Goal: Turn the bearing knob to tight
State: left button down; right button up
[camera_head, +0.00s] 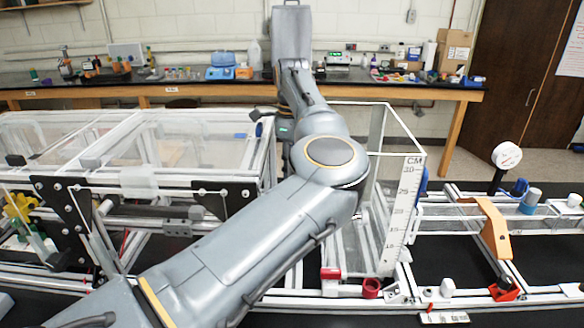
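I cannot tell which part is the bearing knob. Several knob-like parts show on the extrusion frame (240,183): a yellow lobed one (18,206) at the far left, a red round one (371,288) at the foot of the clear tank, a white one (447,287) to its right, and a blue one (520,187) farther right. My grey left arm runs from the lower left across the middle, then up and away. It hides part of the frame behind it. Neither gripper's fingers can be made out here.
A clear tank with a CM scale (405,215) stands right of my arm. A white round dial (506,155) and an orange bracket (494,228) rise at the right. A back bench (190,90) carries several lab items. Clear-panelled boxes (190,150) fill the left.

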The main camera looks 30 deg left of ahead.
pick_arm(q)
jog(key=shift+m, duration=0.4)
jog(key=c, duration=1.1)
grip_release()
notch_tip(320, 180, up, 12)
